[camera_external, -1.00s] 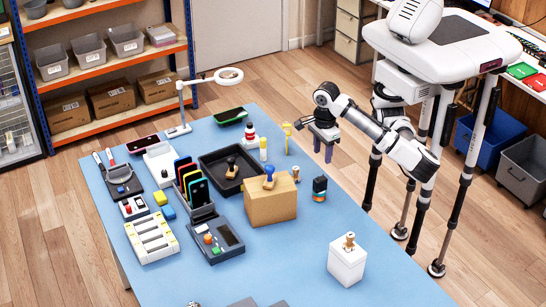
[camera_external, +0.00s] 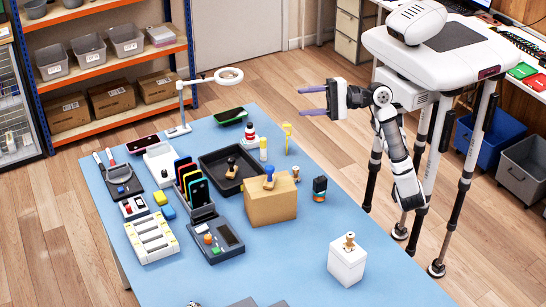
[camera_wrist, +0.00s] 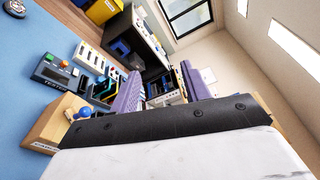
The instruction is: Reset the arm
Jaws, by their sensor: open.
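My gripper (camera_external: 314,101) is open and empty in the external view. It is raised above the far right edge of the blue table (camera_external: 290,262), with its two purple fingers pointing left. In the wrist view my gripper (camera_wrist: 160,88) shows its two ridged purple fingers apart with nothing between them.
On the table stand a cardboard box (camera_external: 271,208), a black tray (camera_external: 216,177), a phone rack (camera_external: 203,212), a white box (camera_external: 346,266) and a ring lamp (camera_external: 228,76). Shelves (camera_external: 105,58) stand at the back left. Open floor lies beyond the table's far edge.

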